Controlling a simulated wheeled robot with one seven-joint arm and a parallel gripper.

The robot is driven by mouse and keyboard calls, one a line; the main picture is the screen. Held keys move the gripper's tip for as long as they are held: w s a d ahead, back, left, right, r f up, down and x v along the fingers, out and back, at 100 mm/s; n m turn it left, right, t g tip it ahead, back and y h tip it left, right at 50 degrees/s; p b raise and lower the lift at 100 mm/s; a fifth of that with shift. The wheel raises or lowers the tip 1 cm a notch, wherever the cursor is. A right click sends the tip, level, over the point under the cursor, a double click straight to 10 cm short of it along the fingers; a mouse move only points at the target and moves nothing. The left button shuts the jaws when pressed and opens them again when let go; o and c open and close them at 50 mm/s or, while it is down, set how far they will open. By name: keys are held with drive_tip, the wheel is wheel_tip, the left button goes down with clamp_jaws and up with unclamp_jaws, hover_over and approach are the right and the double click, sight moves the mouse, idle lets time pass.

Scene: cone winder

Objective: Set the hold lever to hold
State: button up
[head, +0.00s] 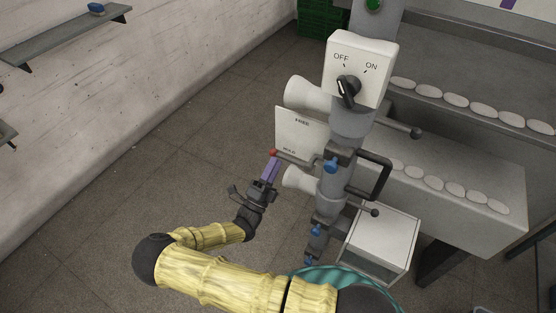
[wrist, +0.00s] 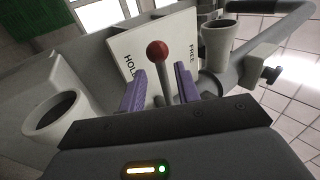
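The hold lever (wrist: 159,88) is a grey rod with a red ball knob (wrist: 157,50), in front of a white plate (wrist: 150,38) marked FREE and HOLD. In the head view the red knob (head: 272,152) shows at the plate's lower left, level with the HOLD mark. My gripper (wrist: 160,72) is open, with one purple finger on each side of the lever rod and gaps visible between. In the head view my gripper (head: 271,168) is just below the knob, hiding part of the rod. Which mark the lever points at is hard to tell.
The plate (head: 297,137) is beside the machine column, with pale cones (head: 302,94) near it. An OFF/ON switch box (head: 358,70) sits above. A black handle (head: 375,175) sticks out right. The floor (head: 120,180) to the left is clear.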

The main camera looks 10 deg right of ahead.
drive_tip(key=b+v, duration=0.4)
drive_tip(key=v, duration=0.9)
drive_tip(key=shift+a, duration=0.2)
drive_tip(key=shift+s, duration=0.1)
